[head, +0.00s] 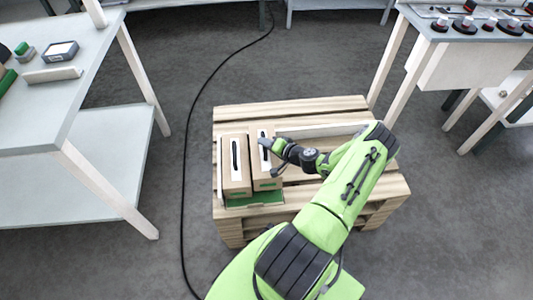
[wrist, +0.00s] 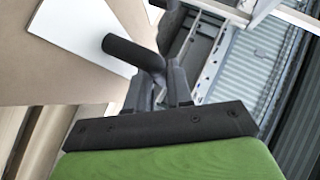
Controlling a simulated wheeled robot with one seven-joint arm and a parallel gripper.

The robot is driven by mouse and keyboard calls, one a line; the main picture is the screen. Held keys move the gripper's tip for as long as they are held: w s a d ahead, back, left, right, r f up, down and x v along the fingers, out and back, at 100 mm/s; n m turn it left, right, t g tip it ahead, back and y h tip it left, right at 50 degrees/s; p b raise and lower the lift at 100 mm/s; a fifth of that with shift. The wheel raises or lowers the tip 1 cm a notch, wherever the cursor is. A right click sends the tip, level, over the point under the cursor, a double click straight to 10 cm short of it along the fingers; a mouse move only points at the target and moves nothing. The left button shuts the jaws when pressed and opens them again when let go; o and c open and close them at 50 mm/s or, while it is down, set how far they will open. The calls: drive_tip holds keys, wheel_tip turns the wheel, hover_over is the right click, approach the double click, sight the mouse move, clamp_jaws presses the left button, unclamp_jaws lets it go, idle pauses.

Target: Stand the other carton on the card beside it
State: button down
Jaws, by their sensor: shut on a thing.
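Two brown cartons with white tops and black handles stand upright side by side on the pallet, a left carton (head: 235,178) and a right carton (head: 264,176). A green card (head: 254,201) shows at their front edge; how far it runs under each carton is hidden. My gripper (head: 266,145) reaches in from the right over the right carton's top and is shut on its handle. In the wrist view my gripper (wrist: 156,82) closes around the black handle (wrist: 130,52), against the white label (wrist: 82,32). Whether the right carton's base touches the card cannot be told.
The wooden pallet (head: 300,104) has bare slats behind and right of the cartons. A pale strip (head: 325,130) lies across it behind my gripper. A grey table (head: 62,110) stands left, a workbench (head: 455,32) right. A black cable (head: 187,150) runs along the floor.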

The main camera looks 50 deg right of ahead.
wheel_tip(320, 180, down, 4)
drive_tip(key=shift+f+b, duration=0.1)
drive_tip(key=shift+b, duration=0.65)
drive_tip(key=c, duration=1)
unclamp_jaws()
